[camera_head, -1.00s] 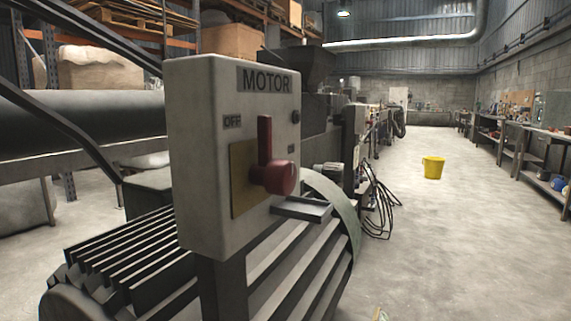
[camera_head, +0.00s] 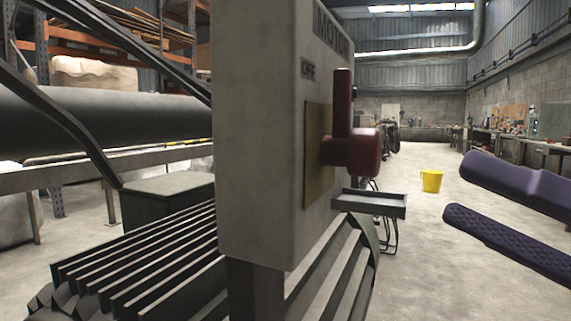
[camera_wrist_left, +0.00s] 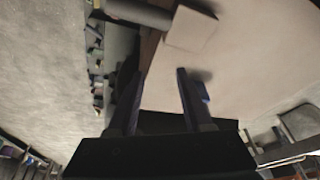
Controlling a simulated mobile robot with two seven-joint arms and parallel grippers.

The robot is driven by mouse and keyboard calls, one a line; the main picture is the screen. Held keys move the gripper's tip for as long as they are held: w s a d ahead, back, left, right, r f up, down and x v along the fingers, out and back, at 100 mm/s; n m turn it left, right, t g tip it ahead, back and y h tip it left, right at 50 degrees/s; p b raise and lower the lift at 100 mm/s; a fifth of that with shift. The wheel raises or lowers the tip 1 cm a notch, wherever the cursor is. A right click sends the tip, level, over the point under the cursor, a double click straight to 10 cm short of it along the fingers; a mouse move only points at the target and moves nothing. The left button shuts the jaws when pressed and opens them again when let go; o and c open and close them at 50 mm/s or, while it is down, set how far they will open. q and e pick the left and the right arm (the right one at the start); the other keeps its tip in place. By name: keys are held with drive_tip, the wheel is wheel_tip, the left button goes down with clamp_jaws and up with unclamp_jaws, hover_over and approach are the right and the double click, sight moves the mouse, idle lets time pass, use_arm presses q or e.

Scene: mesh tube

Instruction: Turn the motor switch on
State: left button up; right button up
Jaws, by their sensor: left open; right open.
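The motor switch box (camera_head: 255,130) is a pale grey box on a post, seen at a steep angle in the head view, with a partly legible MOTOR label and an OFF mark at its upper left. Its red switch (camera_head: 362,152) has a round knob and a lever (camera_head: 343,100) that points straight up. My right gripper (camera_head: 457,190) is open and empty, to the right of the switch and apart from it. My left gripper (camera_wrist_left: 160,73) shows only in its wrist view, open, with a large pale surface beyond its fingers that I cannot identify.
The ribbed motor housing (camera_head: 140,255) lies below and left of the box. A yellow bucket (camera_head: 432,181) stands on the open floor behind. Workbenches line the right wall.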

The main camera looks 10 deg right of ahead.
sight(381, 157)
drive_tip(key=shift+n+y, duration=0.3)
drive_tip(key=shift+n, duration=0.1)
drive_tip(key=p+x, duration=0.2)
drive_tip(key=x, duration=0.6)
drive_tip(key=shift+a, duration=0.25)
use_arm(q)
drive_tip(key=shift+s+d+r, duration=0.1)
drive_tip(key=shift+d+r, duration=0.05)
drive_tip(key=shift+r, duration=0.9)
use_arm(e)
drive_tip(key=shift+w+a+r, duration=0.15)
drive_tip(key=shift+w+a, duration=0.35)
drive_tip(key=shift+c, duration=0.3)
clamp_jaws()
